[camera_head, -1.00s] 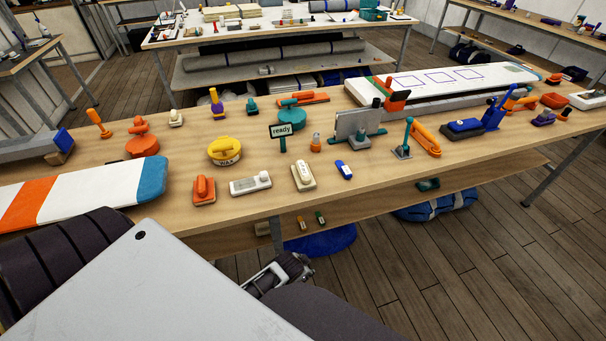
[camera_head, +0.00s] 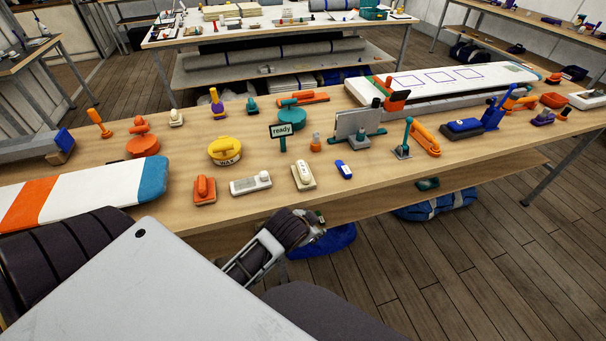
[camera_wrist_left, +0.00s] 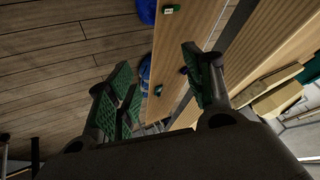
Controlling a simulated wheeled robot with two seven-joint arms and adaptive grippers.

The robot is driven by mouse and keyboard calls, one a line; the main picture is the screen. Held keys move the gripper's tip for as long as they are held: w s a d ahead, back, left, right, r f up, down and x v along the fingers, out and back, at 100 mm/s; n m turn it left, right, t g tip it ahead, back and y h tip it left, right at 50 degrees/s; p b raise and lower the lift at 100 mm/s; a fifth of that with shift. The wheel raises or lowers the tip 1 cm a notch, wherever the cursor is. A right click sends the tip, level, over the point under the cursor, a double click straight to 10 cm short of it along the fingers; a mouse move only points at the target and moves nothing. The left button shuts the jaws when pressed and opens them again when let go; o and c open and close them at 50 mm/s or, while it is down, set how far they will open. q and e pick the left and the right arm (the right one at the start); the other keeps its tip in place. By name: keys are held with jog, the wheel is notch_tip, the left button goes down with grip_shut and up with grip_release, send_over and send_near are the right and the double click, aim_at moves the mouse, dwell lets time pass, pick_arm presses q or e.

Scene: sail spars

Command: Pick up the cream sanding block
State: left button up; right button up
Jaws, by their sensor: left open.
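The cream sanding block (camera_head: 303,176) lies on the workbench (camera_head: 370,188) near its front edge, in the head view. It is a small upright-handled block with dark marks on top. I cannot make it out in the left wrist view. My left gripper (camera_wrist_left: 157,70) shows in the left wrist view, open and empty, with green ribbed pads. It is apart from the block, beside a wooden bench edge, with floor beneath. In the head view a dark arm section with a metal bracket stands in front of the bench, and no fingertips show clearly. My right gripper is not in view.
Near the block are a grey-white block (camera_head: 250,183), an orange block (camera_head: 204,190), a blue-white item (camera_head: 343,169), a "ready" sign (camera_head: 281,131) and a yellow wax tin (camera_head: 224,151). A striped board (camera_head: 90,190) lies left.

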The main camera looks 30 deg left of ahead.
pick_arm(q)
jog(key=w+d+r+m+t+h, duration=0.1)
jog(key=w+d+r+m+t, duration=0.1)
jog(key=w+r+m+t, duration=0.45)
jog(key=w+d+r+m+t+h, duration=0.15)
jog(key=w+r, duration=0.25)
jog(key=r, duration=0.6)
jog(key=w+d+r+m+t, duration=0.25)
jog(key=w+r+m, duration=0.2)
jog(key=r, duration=0.35)
jog(key=s+d+r+m+g+h, duration=0.2)
jog(key=d+r+m+g+h, duration=0.25)
jog(key=d+m+h, duration=0.65)
jog(key=s+d+r+m+g+h, duration=0.2)
jog(key=d+r+m+g+h, duration=0.3)
jog(key=m, duration=1.2)
jog(key=a+f+m+g+y, duration=0.75)
jog(key=f+m, duration=0.45)
jog(key=m, duration=0.3)
jog(key=w+a+m+y, duration=0.1)
jog(key=a+y, duration=0.9)
jog(key=a, duration=1.5)
jog(key=shift+w+a+m+g, duration=0.2)
jog(key=shift+w+m+g, duration=0.1)
jog(key=shift+m+g, duration=0.25)
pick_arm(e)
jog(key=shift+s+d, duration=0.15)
